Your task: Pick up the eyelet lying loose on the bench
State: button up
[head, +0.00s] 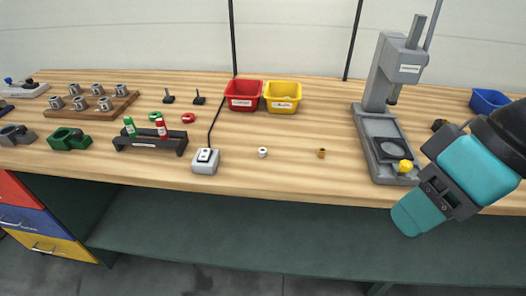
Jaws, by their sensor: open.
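Two small loose pieces lie on the front middle of the wooden bench (290,180). One is a white ring-like piece (263,152) with a dark hole, which looks like an eyelet. The other is a small brass-coloured piece (322,153) to its right. They are too small to tell apart for certain by kind. My gripper (420,207), at the end of my teal and dark arm, is at the right, over the bench's front edge. It is open, well apart from both pieces. Its fingertips are hard to make out.
A grey press (378,125) with a yellow knob stands between my arm and the small pieces. A grey switch box (206,161) with a cable is left of them. Red (243,106) and yellow (283,110) bins stand behind. The bench around the pieces is clear.

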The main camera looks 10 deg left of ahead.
aim_at(262, 151)
jog(key=u, duration=0.45)
jog(key=k, duration=0.6)
jog(key=u, duration=0.95)
jog(key=k, duration=0.7)
jog(key=u, duration=0.8)
jog(key=i, duration=2.05)
jog(key=z, duration=1.5)
jog(key=i, duration=0.75)
jog(key=z, duration=0.75)
